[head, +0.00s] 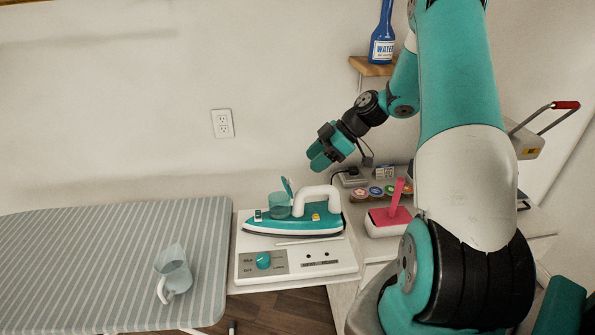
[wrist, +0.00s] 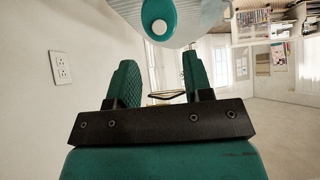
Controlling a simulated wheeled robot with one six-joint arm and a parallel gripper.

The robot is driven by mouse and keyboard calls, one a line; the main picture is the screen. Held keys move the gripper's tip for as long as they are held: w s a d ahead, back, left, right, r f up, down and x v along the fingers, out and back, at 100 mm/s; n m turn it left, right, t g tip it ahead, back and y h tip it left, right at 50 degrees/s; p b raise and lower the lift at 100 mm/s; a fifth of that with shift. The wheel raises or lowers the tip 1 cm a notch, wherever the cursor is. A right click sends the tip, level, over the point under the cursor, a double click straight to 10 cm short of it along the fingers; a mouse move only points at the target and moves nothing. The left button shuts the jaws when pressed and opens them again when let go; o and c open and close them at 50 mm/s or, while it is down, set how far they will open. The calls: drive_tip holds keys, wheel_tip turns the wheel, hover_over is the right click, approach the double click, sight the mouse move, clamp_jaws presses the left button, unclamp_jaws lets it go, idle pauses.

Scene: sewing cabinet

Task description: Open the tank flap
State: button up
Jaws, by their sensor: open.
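The teal and white iron (head: 325,222) sits on a white base in the head view. Its translucent teal tank (head: 280,206) is at the left front of the iron. The small teal tank flap (head: 287,186) stands raised and tilted above the tank, so its mouth looks uncovered. My gripper (head: 319,163) hangs in the air above and a little right of the flap, apart from it. In the wrist view, the jaws (wrist: 156,84) are spread with nothing visible between them.
A striped ironing board (head: 100,260) with a clear jug (head: 174,271) is at left. The base (head: 298,265) has a teal knob. A pink-topped item (head: 390,218) and several spools stand right of the iron. A blue water bottle (head: 383,35) is on a wall shelf.

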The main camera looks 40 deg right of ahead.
drive_tip(key=p+x, duration=0.2)
drive_tip(key=x, duration=0.5)
drive_tip(key=shift+a+f, duration=0.1)
clamp_jaws()
